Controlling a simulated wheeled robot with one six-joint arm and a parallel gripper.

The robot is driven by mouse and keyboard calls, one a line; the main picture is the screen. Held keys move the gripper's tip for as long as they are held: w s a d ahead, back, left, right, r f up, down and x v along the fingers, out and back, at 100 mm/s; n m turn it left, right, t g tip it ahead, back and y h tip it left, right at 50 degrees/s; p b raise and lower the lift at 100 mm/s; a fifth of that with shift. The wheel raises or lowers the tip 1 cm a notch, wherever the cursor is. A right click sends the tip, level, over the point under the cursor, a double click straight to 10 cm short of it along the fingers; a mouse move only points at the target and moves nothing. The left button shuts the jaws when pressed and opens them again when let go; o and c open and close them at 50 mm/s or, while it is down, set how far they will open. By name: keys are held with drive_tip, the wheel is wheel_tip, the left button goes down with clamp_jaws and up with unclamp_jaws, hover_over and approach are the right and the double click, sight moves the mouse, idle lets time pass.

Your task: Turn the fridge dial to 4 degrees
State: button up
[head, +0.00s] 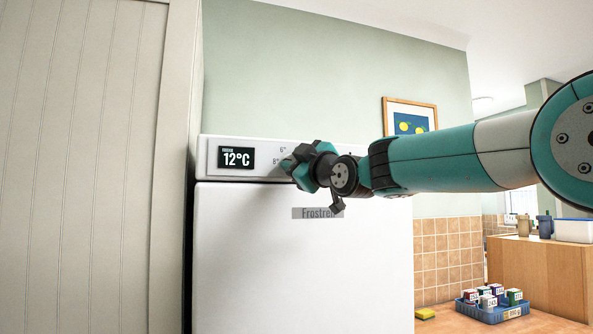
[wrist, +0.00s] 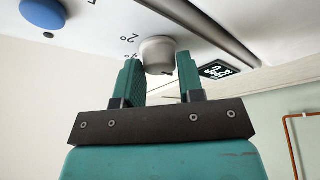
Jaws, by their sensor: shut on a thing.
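The fridge (head: 290,260) is white, with a control panel along its top. Its display (head: 237,158) reads 12°C in the head view; the display also shows, tilted, in the wrist view (wrist: 214,70). The dial (wrist: 157,54) is a grey round knob, seen between my fingers in the wrist view, with a 2° mark beside it and another mark partly covered. In the head view my gripper (head: 300,168) is at the panel and hides the dial; 6° and 8° marks show to its left. In the wrist view my gripper (wrist: 158,80) is shut on the dial.
A blue round button (wrist: 43,13) is on the panel near the dial. A tall panelled cabinet (head: 85,160) stands close on the fridge's left. At the right are a blue crate (head: 492,310) of small boxes, a yellow sponge (head: 425,313) and a wooden counter (head: 540,270).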

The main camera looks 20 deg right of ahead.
drive_tip(key=shift+a+m+g+h+b, duration=0.2)
drive_tip(key=shift+m+h+b, duration=1.5)
drive_tip(key=shift+m, duration=3.3)
drive_tip(key=shift+a+m+g+h+b, duration=0.2)
drive_tip(key=shift+m+h+b, duration=0.55)
drive_tip(key=shift+m+h, duration=3.1)
drive_tip(key=shift+a+m+g+h+b, duration=0.15)
drive_tip(key=shift+m+h+b, duration=0.95)
drive_tip(key=shift+m, duration=5.05)
drive_tip(key=o, duration=0.9)
